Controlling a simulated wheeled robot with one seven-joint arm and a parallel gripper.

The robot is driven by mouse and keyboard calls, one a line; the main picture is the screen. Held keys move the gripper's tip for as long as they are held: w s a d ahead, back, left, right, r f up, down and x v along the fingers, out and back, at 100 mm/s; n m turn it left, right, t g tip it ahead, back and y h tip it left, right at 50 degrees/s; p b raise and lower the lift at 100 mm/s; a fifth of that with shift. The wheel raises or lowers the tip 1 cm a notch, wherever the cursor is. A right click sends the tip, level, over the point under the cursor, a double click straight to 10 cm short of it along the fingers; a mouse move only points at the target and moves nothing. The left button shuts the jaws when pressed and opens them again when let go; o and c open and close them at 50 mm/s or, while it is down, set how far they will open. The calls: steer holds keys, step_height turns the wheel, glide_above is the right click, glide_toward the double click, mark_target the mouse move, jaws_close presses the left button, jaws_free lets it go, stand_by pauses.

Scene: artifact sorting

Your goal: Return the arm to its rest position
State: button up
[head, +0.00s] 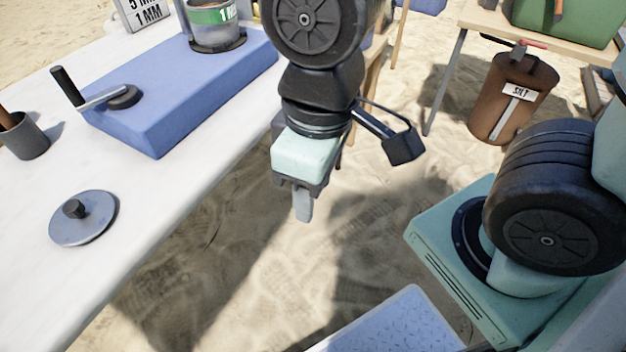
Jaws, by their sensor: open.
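My gripper (303,205) hangs from my arm near the top middle of the head view, pointing down over bare sand. It is to the right of the white table's edge and apart from everything on the table. Its pale green body shows with a grey finger below it. The fingers overlap from this side, so the gap between them is hidden, and nothing is seen held in them.
A white table (190,190) fills the left, bearing a blue block (190,95) with a crank, a round lid (84,220) and a grey cup (25,137). A brown bucket (512,100) marked SILT hangs by a wooden table (540,38) at upper right. Sand lies clear between.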

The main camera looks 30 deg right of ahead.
step_height(320, 180, up, 20)
steer(key=p, duration=2)
